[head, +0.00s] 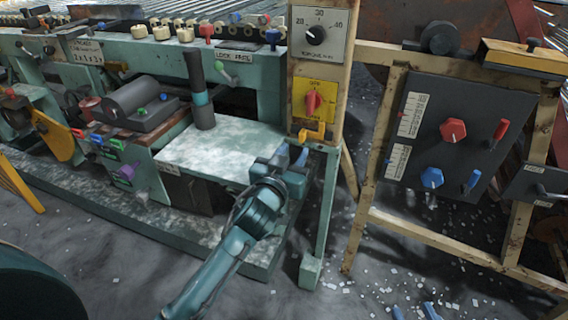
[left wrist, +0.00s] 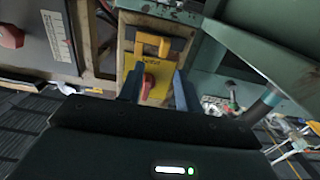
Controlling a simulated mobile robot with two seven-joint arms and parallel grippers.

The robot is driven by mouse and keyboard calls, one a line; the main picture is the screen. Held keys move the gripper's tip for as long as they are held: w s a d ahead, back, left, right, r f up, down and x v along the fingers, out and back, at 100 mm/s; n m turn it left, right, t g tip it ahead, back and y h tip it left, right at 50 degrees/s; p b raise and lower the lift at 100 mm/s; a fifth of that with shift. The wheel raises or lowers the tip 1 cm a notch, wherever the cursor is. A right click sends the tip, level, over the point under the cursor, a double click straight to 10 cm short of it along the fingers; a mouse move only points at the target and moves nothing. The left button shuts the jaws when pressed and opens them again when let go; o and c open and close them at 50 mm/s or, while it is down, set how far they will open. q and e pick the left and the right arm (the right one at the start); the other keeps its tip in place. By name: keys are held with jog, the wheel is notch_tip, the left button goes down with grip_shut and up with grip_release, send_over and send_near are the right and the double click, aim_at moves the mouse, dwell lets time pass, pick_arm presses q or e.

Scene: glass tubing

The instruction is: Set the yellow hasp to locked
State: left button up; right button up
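The small yellow-orange hasp (head: 314,133) is on the cream post, just below the yellow plate with the red knob. It also shows in the left wrist view (left wrist: 152,44), near the top centre. I cannot tell whether its flap is locked. My left gripper (head: 291,156) is just below and left of the hasp in the head view. In the left wrist view its two blue fingers (left wrist: 158,76) are apart with nothing between them, and the hasp is beyond the tips. The blue fingertips of my right gripper (head: 414,311) show apart at the bottom edge, far from the hasp.
The red knob (head: 313,102) on the yellow plate and the black torque dial (head: 315,35) are above the hasp. A pale worktable (head: 225,150) lies left of my left gripper. A dark panel (head: 445,140) with red and blue knobs stands right.

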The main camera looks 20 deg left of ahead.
pick_arm(q)
jog(key=s, duration=0.6)
jog(key=shift+a, duration=0.1)
pick_arm(e)
jog(key=shift+s+g, duration=0.2)
jog(key=shift+g, duration=0.1)
pick_arm(q)
jog(key=shift+w+r+p, duration=0.1)
jog(key=shift+p, duration=0.25)
